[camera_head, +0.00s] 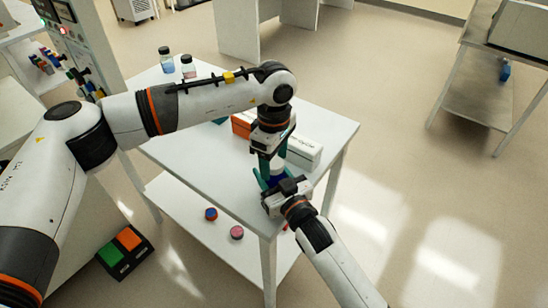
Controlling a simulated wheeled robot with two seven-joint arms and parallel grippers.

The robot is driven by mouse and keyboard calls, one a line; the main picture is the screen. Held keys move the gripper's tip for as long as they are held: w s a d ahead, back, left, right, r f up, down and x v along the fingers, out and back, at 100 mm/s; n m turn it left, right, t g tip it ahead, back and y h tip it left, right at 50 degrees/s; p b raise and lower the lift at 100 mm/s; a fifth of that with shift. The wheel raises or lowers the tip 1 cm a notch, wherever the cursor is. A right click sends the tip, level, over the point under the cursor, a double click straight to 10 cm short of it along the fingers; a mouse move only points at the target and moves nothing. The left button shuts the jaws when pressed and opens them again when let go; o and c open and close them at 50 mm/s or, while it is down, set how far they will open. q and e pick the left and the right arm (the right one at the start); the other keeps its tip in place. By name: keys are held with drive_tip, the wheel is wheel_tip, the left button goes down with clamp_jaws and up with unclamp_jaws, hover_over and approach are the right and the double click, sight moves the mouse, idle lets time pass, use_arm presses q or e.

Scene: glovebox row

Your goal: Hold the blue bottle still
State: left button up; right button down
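A blue bottle (275,181) with a pale upper part stands near the front corner of the white table. It is mostly hidden between my two grippers. My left gripper (272,157) points down from above, right over the bottle's top. My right gripper (275,179) comes in from the front at the bottle's lower part, with a teal finger beside it on the left. The overlap hides whether either gripper's fingers touch or close on the bottle.
Two capped bottles, one with blue liquid (167,62) and one clearer (188,68), stand at the table's far left. An orange box (241,125) and a white box (303,151) lie close behind the grippers. Two small round items lie on the lower shelf (185,192).

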use_arm(q)
wheel_tip(320, 180, up, 12)
idle(0.6)
use_arm(e)
drive_tip(key=c, duration=0.6)
unclamp_jaws()
drive_tip(key=shift+o, duration=0.2)
drive_tip(key=shift+s, duration=0.1)
use_arm(q)
drive_tip(key=shift+f+b, duration=0.4)
use_arm(e)
drive_tip(key=v, duration=1.1)
drive_tip(key=shift+s+d, duration=0.2)
drive_tip(key=shift+s, duration=0.15)
use_arm(q)
drive_tip(key=shift+d, duration=0.1)
